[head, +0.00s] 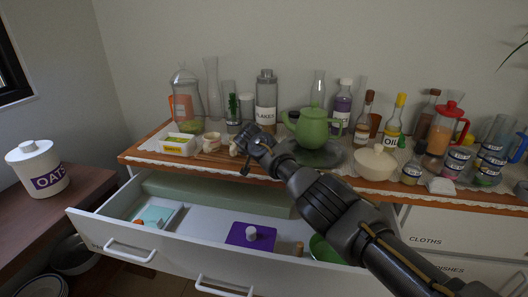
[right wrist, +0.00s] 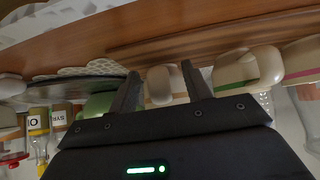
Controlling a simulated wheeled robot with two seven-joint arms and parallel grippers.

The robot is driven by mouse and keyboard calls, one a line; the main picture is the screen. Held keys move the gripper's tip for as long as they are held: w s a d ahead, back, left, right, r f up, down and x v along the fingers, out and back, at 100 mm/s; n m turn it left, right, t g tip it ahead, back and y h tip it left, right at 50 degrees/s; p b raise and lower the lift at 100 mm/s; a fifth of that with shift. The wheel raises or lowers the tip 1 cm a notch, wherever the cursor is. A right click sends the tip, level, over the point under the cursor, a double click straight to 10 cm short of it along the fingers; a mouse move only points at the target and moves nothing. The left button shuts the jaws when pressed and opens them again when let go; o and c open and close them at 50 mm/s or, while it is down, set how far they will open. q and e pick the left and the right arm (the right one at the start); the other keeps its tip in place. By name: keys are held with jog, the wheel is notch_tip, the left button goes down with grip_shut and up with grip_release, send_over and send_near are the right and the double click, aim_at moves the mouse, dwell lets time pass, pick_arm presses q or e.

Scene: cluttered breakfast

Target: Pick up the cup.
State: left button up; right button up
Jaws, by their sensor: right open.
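Small cream cup-like pieces stand on the counter just left of my right gripper (head: 246,144) in the head view. One cream piece (head: 212,141) is farther left and another (head: 234,149) is close to the fingers. A larger cream one with a green stripe (right wrist: 245,72) is right of the fingers. I cannot tell which is the cup, nor whether the fingers touch anything. The gripper is open. My left gripper is out of view.
Bottles and jars crowd the back, including a flakes jar (head: 266,100). An open drawer (head: 180,240) juts out below the counter.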

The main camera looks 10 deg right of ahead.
jog(key=shift+w+f, duration=0.1)
jog(key=shift+c, duration=0.2)
grip_shut()
dwell(0.4)
